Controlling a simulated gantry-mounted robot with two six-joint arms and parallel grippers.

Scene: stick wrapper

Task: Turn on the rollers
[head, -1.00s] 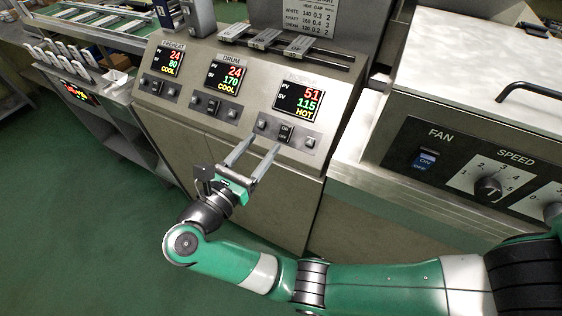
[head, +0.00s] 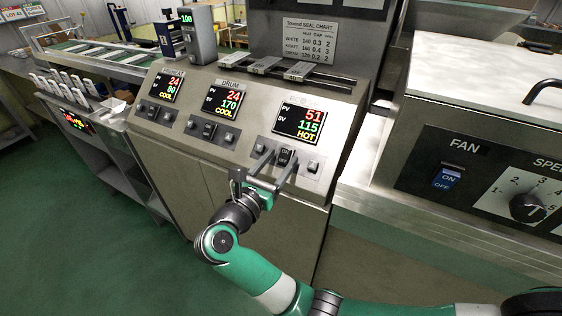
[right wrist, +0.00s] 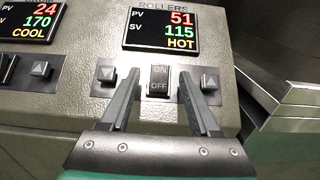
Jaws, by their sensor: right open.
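The rollers panel has a display (head: 299,123) reading 51, 115 and HOT; it also shows in the right wrist view (right wrist: 164,30) under the label ROLLERS. Below it is a black ON/OFF rocker switch (right wrist: 158,82), which also shows in the head view (head: 284,157). My right gripper (head: 277,162) is in front of this switch. In the right wrist view my right gripper (right wrist: 158,88) is open, one finger on each side of the switch, with nothing between but the switch behind. Whether the fingertips touch the panel is hard to tell. My left gripper is not in view.
Grey arrow buttons (right wrist: 107,74) flank the rollers switch. The drum display (head: 223,103) and the preheat display (head: 166,88), each with a switch below, are to the left. A FAN switch (head: 446,178) and speed knob (head: 527,207) are on the right machine.

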